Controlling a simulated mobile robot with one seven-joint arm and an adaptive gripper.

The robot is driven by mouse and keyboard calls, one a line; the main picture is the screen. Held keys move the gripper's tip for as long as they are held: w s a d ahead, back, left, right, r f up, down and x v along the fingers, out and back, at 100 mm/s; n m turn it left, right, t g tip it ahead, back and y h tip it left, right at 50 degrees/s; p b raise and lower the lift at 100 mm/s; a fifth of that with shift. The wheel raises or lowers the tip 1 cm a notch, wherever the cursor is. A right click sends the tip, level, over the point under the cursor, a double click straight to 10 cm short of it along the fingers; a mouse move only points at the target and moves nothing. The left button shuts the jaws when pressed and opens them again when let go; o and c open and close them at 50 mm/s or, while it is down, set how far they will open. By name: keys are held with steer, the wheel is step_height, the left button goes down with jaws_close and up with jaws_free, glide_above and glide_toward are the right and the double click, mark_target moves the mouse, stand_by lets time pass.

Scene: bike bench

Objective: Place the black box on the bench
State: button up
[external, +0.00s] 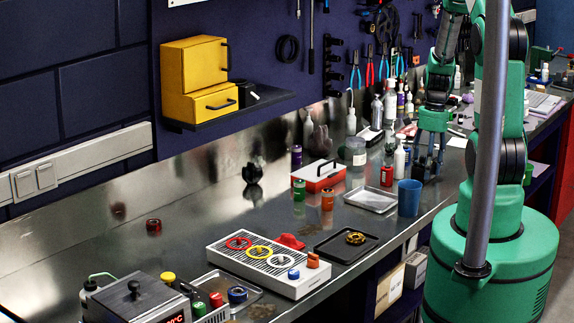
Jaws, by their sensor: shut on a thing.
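My gripper (428,168) points down low over the far part of the bench (335,222), right of the white spray bottle and behind the blue cup. It is shut on a dark thing between its fingers. This may be the black box, but it is small and mostly hidden, and I cannot tell whether it touches the bench. Another small black item with a white patch (249,96) sits on the wall shelf beside the yellow drawers.
A blue cup (409,197), a white spray bottle (399,160) and a metal tray (371,198) stand near my gripper. Several bottles line the wall side. A black tray (346,256) and a white ring board (268,263) lie nearer. Bare bench shows at left centre.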

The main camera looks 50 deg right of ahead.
steer(key=o, duration=1.2)
steer(key=shift+o, duration=0.2)
step_height(320, 180, up, 12)
steer(key=d+p, duration=0.1)
steer(key=shift+d, duration=0.2)
steer(key=shift+r, duration=0.1)
